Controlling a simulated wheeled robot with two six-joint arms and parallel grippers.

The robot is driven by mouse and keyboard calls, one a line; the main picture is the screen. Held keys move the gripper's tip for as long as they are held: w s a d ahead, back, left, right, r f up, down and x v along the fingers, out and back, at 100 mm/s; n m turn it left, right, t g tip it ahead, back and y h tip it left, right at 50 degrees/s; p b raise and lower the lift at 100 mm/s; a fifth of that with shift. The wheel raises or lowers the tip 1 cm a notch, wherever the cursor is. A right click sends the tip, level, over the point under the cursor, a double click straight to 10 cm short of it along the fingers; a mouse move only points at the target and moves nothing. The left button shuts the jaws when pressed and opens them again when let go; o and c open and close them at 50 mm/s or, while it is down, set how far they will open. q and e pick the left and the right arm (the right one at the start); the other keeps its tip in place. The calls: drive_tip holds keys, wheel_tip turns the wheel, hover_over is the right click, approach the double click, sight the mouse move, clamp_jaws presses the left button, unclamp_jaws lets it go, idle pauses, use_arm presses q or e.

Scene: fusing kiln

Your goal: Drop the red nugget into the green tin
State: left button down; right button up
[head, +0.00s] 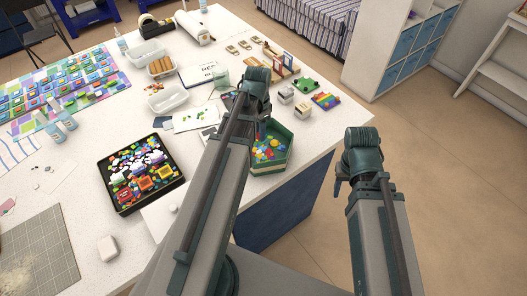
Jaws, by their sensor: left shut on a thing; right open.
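The green tin (270,167) is an open, angular green container near the table's right edge, with small blue, yellow, orange and other pieces inside. My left arm crosses in front of its left side. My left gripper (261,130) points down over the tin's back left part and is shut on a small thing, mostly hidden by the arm. I cannot make out a separate red nugget. I cannot tell the gripper's height above the tin. My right gripper (338,188) is open and empty, beyond the table's right edge, above the floor.
A black tray (111,176) of colourful pieces lies left of my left arm. White bins (166,98), a rainbow block (326,101) and a green piece (306,84) stand farther back. A grey gridded mat (38,255) lies front left.

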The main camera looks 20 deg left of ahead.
use_arm(q)
drive_tip(key=shift+c, duration=2.1)
unclamp_jaws()
wheel_tip(320, 180, up, 14)
drive_tip(key=p, duration=1.4)
drive_tip(key=shift+f, duration=0.15)
drive_tip(key=s+d+f+n+b, duration=0.1)
drive_tip(key=s+d+f+b, duration=0.4)
drive_tip(key=d, duration=0.5)
drive_tip(key=s+d+f+n+y+b, duration=0.1)
drive_tip(key=s+d+f+n+b, duration=0.1)
drive_tip(key=s+d+f+b, duration=0.4)
drive_tip(key=d+f+b, duration=0.4)
drive_tip(key=shift+f, duration=0.15)
